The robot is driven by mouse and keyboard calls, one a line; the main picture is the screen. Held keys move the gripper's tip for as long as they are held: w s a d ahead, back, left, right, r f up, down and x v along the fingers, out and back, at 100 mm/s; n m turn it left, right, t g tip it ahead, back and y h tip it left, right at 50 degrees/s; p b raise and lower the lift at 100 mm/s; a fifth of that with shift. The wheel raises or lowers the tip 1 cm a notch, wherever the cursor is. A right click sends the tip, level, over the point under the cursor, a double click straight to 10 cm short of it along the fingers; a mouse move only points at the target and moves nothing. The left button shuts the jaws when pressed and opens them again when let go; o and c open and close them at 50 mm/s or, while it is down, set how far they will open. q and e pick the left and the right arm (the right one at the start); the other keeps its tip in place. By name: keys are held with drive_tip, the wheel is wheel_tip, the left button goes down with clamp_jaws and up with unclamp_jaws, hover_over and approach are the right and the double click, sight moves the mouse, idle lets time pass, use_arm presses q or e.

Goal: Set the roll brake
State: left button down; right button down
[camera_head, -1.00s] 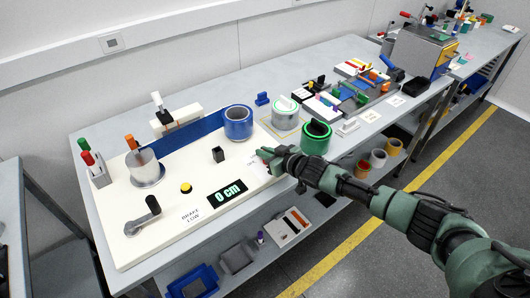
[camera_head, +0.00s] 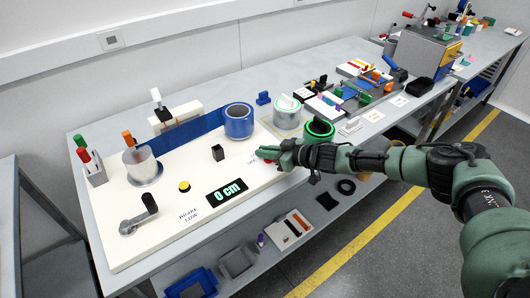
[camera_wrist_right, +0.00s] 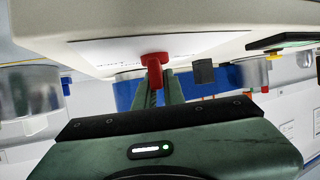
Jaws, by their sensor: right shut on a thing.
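A white board (camera_head: 113,236) carries a blue web running to a blue roll (camera_head: 238,122) from a clear-and-grey roll (camera_head: 143,166). In the right wrist view the red T-shaped top shows at the fingertips. A card (camera_head: 188,215) reads "BRAKE LOW" and a display (camera_head: 227,192) reads "0 cm". My left gripper is not in view.
A crank (camera_head: 138,215), a yellow button (camera_head: 184,187) and a black block (camera_head: 217,153) stand on the board. A shelf with trays is below.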

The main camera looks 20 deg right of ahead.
drive_tip(key=shift+w, duration=0.1)
drive_tip(key=c, duration=1.5)
unclamp_jaws()
drive_tip(key=v, duration=0.8)
